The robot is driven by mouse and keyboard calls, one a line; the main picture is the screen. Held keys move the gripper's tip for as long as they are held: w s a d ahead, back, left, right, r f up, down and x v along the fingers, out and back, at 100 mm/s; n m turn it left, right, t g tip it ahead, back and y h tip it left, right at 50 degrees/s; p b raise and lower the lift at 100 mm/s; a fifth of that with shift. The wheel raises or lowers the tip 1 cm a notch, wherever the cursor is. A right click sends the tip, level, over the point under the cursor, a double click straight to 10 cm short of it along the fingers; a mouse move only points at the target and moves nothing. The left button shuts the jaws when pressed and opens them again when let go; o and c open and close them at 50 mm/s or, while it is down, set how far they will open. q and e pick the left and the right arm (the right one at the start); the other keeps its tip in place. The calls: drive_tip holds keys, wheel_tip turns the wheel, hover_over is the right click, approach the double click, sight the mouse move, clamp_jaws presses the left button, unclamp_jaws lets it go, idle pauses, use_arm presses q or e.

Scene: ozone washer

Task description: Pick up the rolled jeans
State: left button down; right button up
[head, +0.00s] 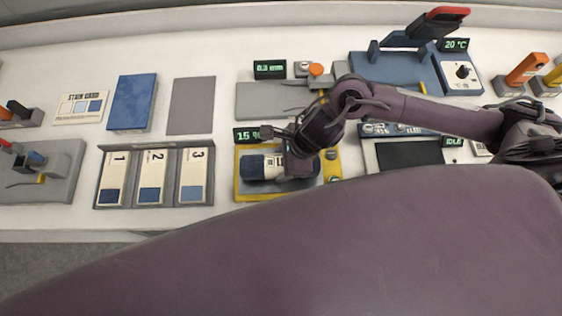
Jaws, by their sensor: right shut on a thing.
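The rolled jeans (253,167) are a dark blue roll with a pale band, lying across the yellow-edged station (250,196) in the middle of the bench. My right gripper (284,165) comes in from the right and is shut around the roll near its middle. The fingers and wrist hide part of the roll. I cannot tell whether the roll touches the station or is slightly above it. My left gripper is not in view.
A rack of cards numbered 1 to 3 (126,203) stands left of the station. A blue press (385,66) with a red handle stands at the back right.

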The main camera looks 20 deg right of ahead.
drive_tip(key=shift+r, duration=0.15)
wheel_tip(320, 180, up, 20)
idle(0.4)
drive_tip(key=shift+a, duration=0.1)
